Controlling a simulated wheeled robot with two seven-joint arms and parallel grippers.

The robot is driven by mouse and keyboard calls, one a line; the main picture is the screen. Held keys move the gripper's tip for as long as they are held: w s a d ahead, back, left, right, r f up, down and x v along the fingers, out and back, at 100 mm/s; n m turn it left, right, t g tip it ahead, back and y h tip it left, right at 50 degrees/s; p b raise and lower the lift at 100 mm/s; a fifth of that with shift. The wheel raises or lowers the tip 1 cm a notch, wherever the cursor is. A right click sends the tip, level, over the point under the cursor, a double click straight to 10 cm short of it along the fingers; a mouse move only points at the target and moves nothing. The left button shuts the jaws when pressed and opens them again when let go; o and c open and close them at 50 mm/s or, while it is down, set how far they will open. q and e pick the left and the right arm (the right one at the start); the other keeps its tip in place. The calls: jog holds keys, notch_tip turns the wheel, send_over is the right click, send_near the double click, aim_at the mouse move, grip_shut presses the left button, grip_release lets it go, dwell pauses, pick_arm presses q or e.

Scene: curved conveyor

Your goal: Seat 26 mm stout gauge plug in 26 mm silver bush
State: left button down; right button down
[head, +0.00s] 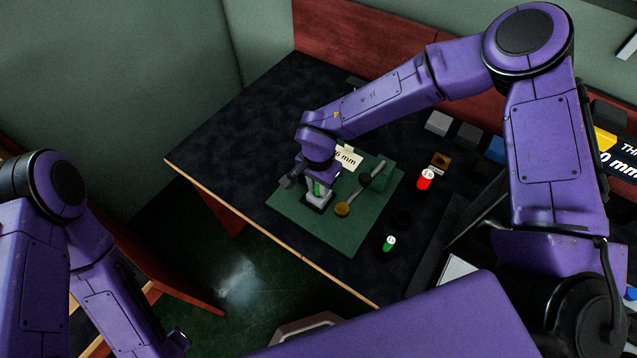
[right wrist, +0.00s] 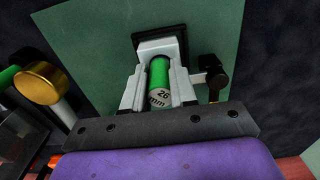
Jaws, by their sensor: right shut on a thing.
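My right gripper (head: 318,192) is shut on a green plug with a pale end marked 26 mm (right wrist: 160,90). The plug stands between the grey fingers in the right wrist view, and a sliver of its green shows in the head view (head: 319,188). A pale silver block, seemingly the silver bush (right wrist: 157,46), is at the plug's far end, over a black square base (right wrist: 184,32). The fingers hide much of it, so I cannot tell whether the plug is inside it or just above. My left gripper (head: 178,343) is at the lower left, dark and partly hidden.
A green mat (head: 345,243) lies under the work. A 26 mm card (head: 347,160) and a rod with a brass disc (head: 342,209) are close by. A red plug (head: 425,181), a green plug (head: 389,244) and several blocks (head: 467,134) stand to the right.

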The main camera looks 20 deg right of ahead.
jog(key=shift+f, duration=0.1)
jog(key=c, duration=0.9)
grip_release()
jog(key=shift+w+f, duration=0.1)
jog(key=shift+f, duration=0.05)
notch_tip(320, 180, up, 12)
jog(key=shift+r, duration=0.25)
